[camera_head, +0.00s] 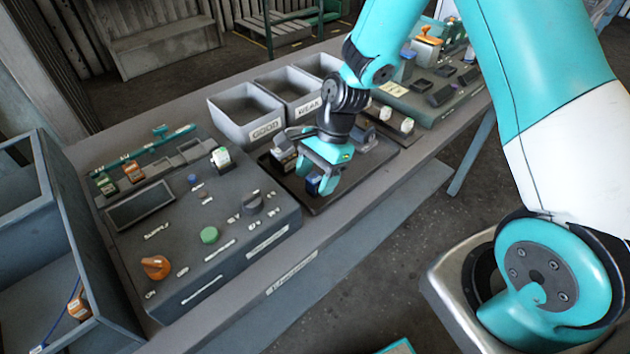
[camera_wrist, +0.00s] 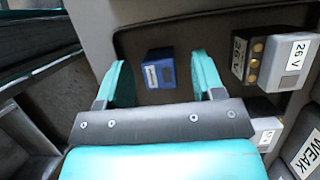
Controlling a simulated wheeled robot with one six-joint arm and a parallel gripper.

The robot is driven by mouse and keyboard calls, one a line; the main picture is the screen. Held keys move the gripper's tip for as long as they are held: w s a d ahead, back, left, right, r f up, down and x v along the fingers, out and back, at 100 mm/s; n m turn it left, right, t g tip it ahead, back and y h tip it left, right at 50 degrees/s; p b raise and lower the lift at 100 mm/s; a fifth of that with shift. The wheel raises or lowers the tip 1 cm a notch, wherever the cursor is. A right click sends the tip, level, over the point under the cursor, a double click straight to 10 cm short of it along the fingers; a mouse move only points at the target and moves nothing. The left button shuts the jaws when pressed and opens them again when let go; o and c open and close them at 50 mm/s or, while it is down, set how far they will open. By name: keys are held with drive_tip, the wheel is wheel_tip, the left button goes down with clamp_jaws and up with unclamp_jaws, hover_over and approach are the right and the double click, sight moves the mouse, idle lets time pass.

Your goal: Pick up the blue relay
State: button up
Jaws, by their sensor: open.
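The blue relay (camera_wrist: 159,68) is a small blue block with a pale label, lying on a dark tray (camera_wrist: 136,38). In the wrist view it sits between the two teal fingers of my gripper (camera_wrist: 163,80), with a gap on each side. In the head view the relay (camera_head: 313,184) is partly hidden by my gripper (camera_head: 322,180), which points down over the front part of the tray. My gripper is open and does not appear to touch the relay. How high the fingertips are above the tray is hard to tell.
Grey blocks marked 26 V (camera_wrist: 297,54) stand right of the gripper in the wrist view. Bins labelled GOOD (camera_head: 240,128) and WEAK (camera_head: 302,108) stand behind the tray. A control panel with an orange knob (camera_head: 155,267) is at left. The bench's front strip is clear.

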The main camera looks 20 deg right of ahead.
drive_tip(key=shift+s+a+f, duration=0.1)
drive_tip(key=shift+a+f, duration=0.05)
drive_tip(key=shift+f, duration=0.3)
drive_tip(key=shift+c, duration=0.3)
drive_tip(key=c, duration=0.8)
